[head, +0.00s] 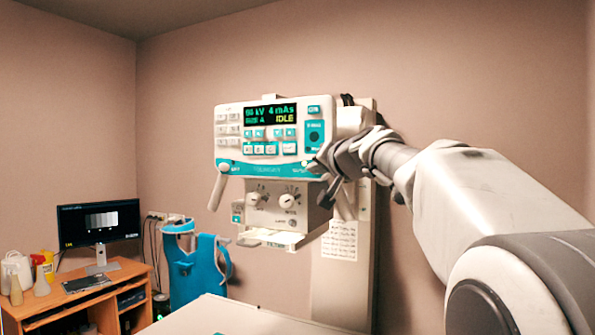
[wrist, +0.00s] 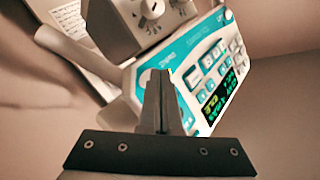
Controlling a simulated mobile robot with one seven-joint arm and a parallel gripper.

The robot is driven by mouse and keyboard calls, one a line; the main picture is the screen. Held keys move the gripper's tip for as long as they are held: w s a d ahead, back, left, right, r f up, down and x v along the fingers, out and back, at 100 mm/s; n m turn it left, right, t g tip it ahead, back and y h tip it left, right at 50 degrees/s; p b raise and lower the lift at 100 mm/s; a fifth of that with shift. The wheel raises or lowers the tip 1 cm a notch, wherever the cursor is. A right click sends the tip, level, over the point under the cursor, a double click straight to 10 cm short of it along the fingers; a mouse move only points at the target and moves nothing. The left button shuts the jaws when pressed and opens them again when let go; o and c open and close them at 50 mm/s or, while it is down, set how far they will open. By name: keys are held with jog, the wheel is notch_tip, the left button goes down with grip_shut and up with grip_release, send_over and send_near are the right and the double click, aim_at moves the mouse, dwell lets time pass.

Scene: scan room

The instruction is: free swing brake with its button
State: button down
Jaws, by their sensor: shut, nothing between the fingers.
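The x-ray control head has a white and teal panel (head: 262,160), which appears turned over in the wrist view (wrist: 200,60). A small round white button (head: 308,165) sits at the panel's lower right corner, with a small label beside it that is too blurred to read surely. A similar button (head: 224,167) sits at the lower left corner. My gripper (head: 318,167) is shut and empty, its tips close to the lower right corner. In the wrist view its fingers (wrist: 160,76) point at the panel's edge and hide part of it. I cannot tell whether they touch the button.
Below the panel is a collimator box with two knobs (head: 257,198) and a tray underneath. Handles slope down at both sides, one at the left (head: 217,191). A desk with a monitor (head: 98,222) and a blue apron (head: 194,265) stand at the left.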

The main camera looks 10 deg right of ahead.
dwell(0.4)
jog(key=shift+s+a, duration=0.45)
jog(key=shift+s, duration=0.2)
jog(key=s+a, duration=0.1)
jog(key=s, duration=0.1)
jog(key=s+a, duration=0.2)
dwell(0.4)
dwell(0.6)
jog(key=s+f+n+g+h, duration=0.2)
jog(key=s+f+n+g, duration=0.3)
jog(key=s+f, duration=2.8)
jog(key=f+g, duration=0.1)
jog(key=g, duration=0.4)
jog(key=shift+s+d+n+g+h, duration=0.2)
jog(key=shift+n+g+h, duration=0.1)
